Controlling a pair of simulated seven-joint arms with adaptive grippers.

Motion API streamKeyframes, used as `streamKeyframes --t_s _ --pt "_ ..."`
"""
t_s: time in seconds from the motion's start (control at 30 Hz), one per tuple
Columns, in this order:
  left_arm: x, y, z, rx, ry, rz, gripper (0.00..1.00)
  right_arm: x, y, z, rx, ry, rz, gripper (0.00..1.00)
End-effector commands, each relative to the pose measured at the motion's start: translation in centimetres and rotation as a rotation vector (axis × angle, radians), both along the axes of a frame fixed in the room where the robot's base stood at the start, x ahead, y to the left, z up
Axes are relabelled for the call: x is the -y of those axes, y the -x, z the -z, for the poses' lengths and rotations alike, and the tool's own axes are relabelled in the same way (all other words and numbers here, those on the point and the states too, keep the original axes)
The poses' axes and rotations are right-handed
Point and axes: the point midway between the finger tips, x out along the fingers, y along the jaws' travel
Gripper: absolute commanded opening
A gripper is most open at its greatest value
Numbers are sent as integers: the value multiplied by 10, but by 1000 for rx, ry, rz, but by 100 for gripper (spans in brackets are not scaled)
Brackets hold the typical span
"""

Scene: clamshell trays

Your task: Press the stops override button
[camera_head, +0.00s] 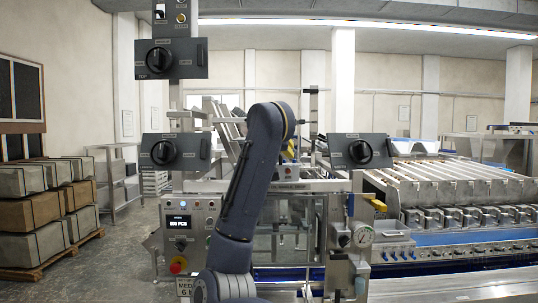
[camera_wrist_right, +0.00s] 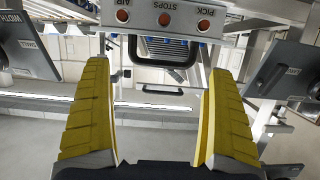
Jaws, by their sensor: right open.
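In the right wrist view, a light panel at the top edge carries three round orange-red buttons labelled AIR, STOPS and PICK, with the lettering upside down. The STOPS button (camera_wrist_right: 164,20) is the middle one, between the AIR button (camera_wrist_right: 122,16) and the PICK button (camera_wrist_right: 203,26). My right gripper (camera_wrist_right: 156,68) is open and empty, its yellow fingers wide apart. The buttons appear beyond the fingertips, with no contact visible. In the head view, the right gripper shows only as a yellow patch (camera_head: 288,151) behind my dark blue arm. My left gripper is not in view.
A black handle (camera_wrist_right: 162,52) sits below the buttons in the wrist view. Dark knob boxes (camera_head: 175,152) (camera_head: 359,151) flank my arm. A control panel (camera_head: 192,225) with a red button (camera_head: 178,265) stands left, and a tray conveyor (camera_head: 450,238) right.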

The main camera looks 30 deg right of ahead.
Motion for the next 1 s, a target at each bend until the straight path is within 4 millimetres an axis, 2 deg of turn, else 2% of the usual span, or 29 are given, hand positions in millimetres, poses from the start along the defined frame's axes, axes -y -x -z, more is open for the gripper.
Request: streamKeyframes --t_s 0.2,0.4,0.63,1.0 --pt "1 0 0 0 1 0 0 -20 31 -13 2 -2 -1 91" --pt "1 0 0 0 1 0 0 -30 50 -20 0 -1 0 91" --pt "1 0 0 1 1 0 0 -36 60 -24 -1 -1 2 91" --pt "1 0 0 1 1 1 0 -36 61 -24 -1 0 2 91"
